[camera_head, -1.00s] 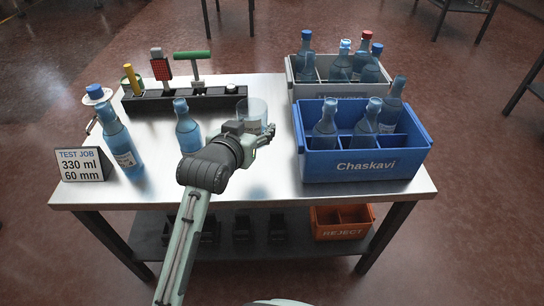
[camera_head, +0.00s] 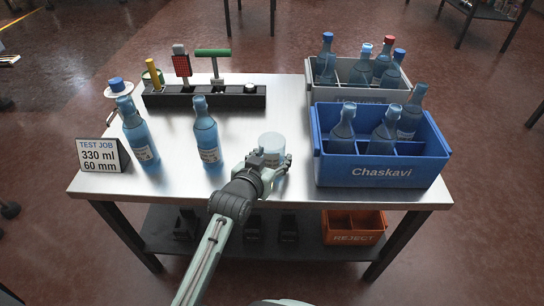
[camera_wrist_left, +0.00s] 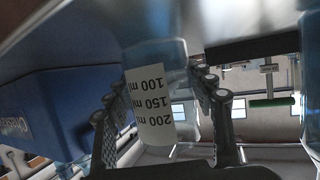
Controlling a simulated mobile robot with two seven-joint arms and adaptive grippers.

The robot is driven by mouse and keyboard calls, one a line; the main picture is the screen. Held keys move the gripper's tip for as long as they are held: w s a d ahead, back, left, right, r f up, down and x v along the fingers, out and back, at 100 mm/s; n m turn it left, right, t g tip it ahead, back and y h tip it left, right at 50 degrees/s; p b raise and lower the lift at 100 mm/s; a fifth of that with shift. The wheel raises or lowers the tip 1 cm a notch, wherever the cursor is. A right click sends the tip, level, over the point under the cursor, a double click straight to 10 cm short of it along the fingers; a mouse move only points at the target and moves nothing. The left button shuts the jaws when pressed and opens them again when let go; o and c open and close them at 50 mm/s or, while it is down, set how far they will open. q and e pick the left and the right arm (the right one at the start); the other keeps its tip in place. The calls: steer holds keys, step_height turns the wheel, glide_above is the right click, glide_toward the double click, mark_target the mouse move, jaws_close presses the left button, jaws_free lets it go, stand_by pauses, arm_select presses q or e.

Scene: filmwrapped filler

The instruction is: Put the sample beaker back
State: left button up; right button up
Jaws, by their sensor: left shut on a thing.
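The sample beaker (camera_head: 272,142) is a clear pale-blue cylinder over the steel table, left of the blue crate. My left gripper (camera_head: 266,160) is shut on it from the front and hides its lower part. In the left wrist view, the beaker (camera_wrist_left: 153,100) shows between the two fingers (camera_wrist_left: 165,120), with a white label reading 100, 150 and 200 ml, upside down in that picture. I cannot tell whether its base touches the table. My right gripper is not in view.
A blue Chaskavi crate (camera_head: 381,172) with bottles stands right, a grey crate (camera_head: 357,95) behind it. A blue bottle (camera_head: 207,142) stands left of the beaker. A black tool rack (camera_head: 203,98) lies behind. Another bottle (camera_head: 139,138) and a sign (camera_head: 100,157) stand farther left.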

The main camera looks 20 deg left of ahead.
arm_select(q)
steer(key=shift+f, duration=0.1)
steer(key=o, duration=1.4)
steer(key=shift+s+r, duration=0.2)
steer(key=shift+s, duration=0.05)
steer(key=v, duration=1.1)
steer(key=shift+s+r, duration=0.2)
